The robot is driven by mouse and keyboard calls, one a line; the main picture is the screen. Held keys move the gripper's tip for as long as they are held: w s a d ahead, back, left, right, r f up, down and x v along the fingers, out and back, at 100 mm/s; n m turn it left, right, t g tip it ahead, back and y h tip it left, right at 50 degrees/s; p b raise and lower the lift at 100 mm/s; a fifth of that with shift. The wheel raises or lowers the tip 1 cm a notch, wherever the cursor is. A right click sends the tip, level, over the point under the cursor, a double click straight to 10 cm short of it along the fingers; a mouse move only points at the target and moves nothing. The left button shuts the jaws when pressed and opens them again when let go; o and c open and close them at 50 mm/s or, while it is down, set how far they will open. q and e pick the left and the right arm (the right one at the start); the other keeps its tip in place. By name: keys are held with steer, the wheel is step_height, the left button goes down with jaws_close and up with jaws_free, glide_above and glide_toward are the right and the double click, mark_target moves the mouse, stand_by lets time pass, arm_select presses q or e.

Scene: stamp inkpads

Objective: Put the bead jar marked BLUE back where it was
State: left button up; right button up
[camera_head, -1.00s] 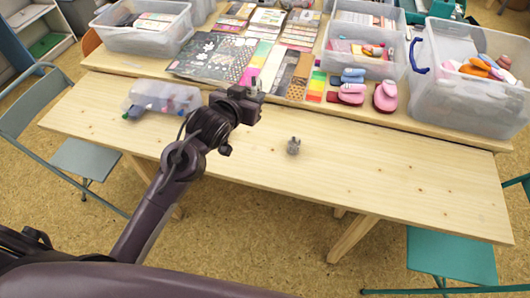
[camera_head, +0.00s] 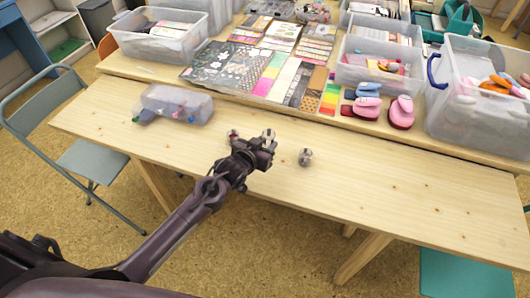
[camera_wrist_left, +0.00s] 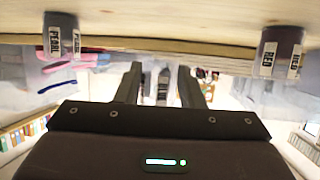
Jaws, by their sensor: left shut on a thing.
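My left gripper (camera_head: 266,140) is shut on a small jar (camera_head: 269,135), low over or at the tabletop; I cannot tell if the jar touches the wood. In the left wrist view, the held jar (camera_wrist_left: 163,87) shows narrowly between the fingers (camera_wrist_left: 160,88), and its label is not readable. A jar marked RED (camera_wrist_left: 279,54) stands left of the gripper in the head view (camera_head: 233,134). A jar marked PEARL (camera_wrist_left: 59,38) stands to its right in the head view (camera_head: 305,157). The wrist view is upside down. My right gripper is not in view.
A clear box (camera_head: 177,103) lies on the left of the table (camera_head: 400,200). A raised back shelf carries patterned papers (camera_head: 228,62), pink punches (camera_head: 401,112) and clear bins (camera_head: 480,110). The table's right side is clear.

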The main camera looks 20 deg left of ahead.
arm_select(q)
steer(key=shift+f, duration=2)
steer(key=o, duration=1)
steer(key=shift+f, duration=0.15)
steer(key=shift+r, duration=0.3)
steer(key=v, duration=1.2)
steer(key=shift+f, duration=0.1)
steer(key=shift+s, duration=0.1)
